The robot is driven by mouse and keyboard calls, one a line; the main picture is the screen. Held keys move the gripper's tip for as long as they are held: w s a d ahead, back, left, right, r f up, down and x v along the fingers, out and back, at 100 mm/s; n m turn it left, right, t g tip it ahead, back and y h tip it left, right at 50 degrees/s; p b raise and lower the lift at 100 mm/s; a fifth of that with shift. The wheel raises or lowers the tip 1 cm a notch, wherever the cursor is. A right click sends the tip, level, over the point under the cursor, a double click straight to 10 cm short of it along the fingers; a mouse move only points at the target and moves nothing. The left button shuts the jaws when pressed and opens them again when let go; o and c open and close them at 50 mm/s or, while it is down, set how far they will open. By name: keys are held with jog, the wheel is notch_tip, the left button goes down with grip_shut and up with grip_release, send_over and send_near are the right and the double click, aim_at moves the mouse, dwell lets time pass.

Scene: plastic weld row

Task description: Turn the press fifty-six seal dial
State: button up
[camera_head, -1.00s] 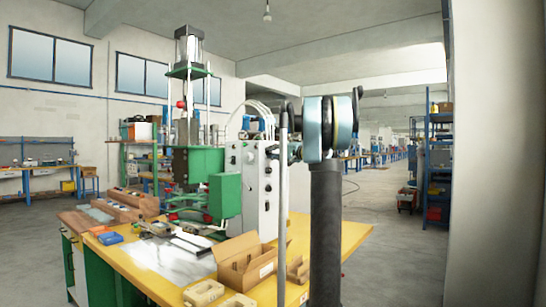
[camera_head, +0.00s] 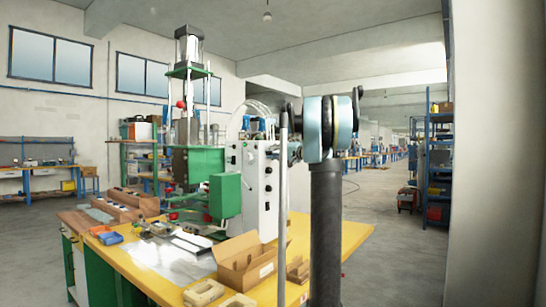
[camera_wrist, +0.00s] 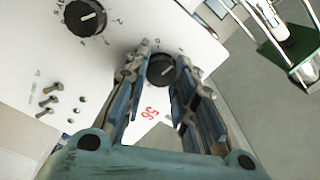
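In the wrist view, a black round dial (camera_wrist: 161,69) with a white pointer mark sits on a white panel (camera_wrist: 50,62), just above a red "56" (camera_wrist: 150,113) that shows upside down. My gripper (camera_wrist: 163,58) has its two fingers spread on either side of this dial, with the tips close to its rim; I cannot tell whether they touch it. A second, larger black dial (camera_wrist: 85,17) with a printed scale is at the upper left.
The yellow bench (camera_head: 340,245) holds an open cardboard box (camera_head: 245,262) and blue and orange trays (camera_head: 110,238). A wall or pillar (camera_head: 500,150) rises close on the right.

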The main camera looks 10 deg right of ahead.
jog(key=shift+s+f, duration=0.15)
jog(key=shift+f, duration=0.05)
jog(key=shift+s+d+f, duration=0.15)
jog(key=shift+s+d, duration=0.15)
jog(key=shift+d, duration=0.1)
jog(key=shift+o, duration=0.3)
jog(key=r+v, duration=0.1)
jog(key=v, duration=0.9)
jog(key=shift+s+d+f, duration=0.2)
jog(key=shift+d, duration=0.1)
jog(key=s+d+n, duration=0.2)
jog(key=s+d, duration=0.2)
jog(key=x, duration=1.7)
jog(key=shift+a, duration=0.2)
